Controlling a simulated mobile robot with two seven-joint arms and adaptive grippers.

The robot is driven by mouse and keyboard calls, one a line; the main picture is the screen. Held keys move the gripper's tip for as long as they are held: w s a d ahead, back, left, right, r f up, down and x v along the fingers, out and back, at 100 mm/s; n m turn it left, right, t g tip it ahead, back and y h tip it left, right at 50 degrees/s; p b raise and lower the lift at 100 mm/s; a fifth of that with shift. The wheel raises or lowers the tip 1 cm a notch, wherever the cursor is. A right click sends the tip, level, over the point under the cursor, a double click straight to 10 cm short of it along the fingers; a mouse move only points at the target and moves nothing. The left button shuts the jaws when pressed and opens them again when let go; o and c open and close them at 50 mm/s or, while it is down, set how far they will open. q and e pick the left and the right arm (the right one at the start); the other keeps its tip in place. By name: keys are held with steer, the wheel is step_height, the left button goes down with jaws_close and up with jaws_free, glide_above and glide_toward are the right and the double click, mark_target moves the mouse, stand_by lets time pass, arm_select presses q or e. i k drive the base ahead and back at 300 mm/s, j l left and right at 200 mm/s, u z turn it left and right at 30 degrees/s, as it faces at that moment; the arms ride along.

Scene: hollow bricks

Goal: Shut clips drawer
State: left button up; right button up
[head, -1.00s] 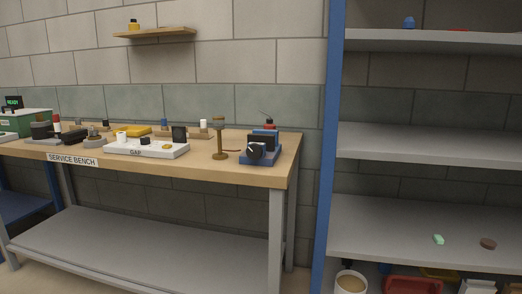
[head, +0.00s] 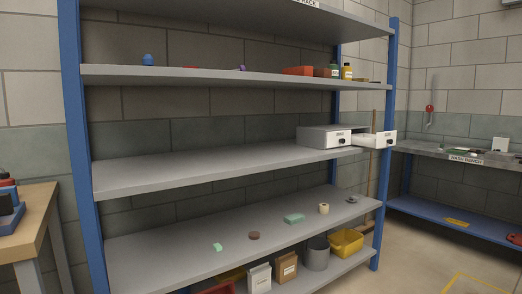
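A white-fronted drawer (head: 374,139) with a dark knob is pulled out from a pale drawer unit on the right end of the rack's middle shelf. Beside it on the left is another drawer front (head: 325,139), which looks flush with its housing. Both fronts carry small labels that are too small to read, so I cannot tell which is the clips drawer. Neither of my grippers is in view.
The grey rack shelf (head: 190,172) is bare left of the drawers. The lower shelf (head: 150,246) holds small items. A yellow bin (head: 345,242) and grey bucket (head: 316,254) stand at the bottom. A wash bench (head: 467,157) is at right; open floor lies before it.

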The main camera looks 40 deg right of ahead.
mark_target(386, 139)
steer(key=z, duration=2.1)
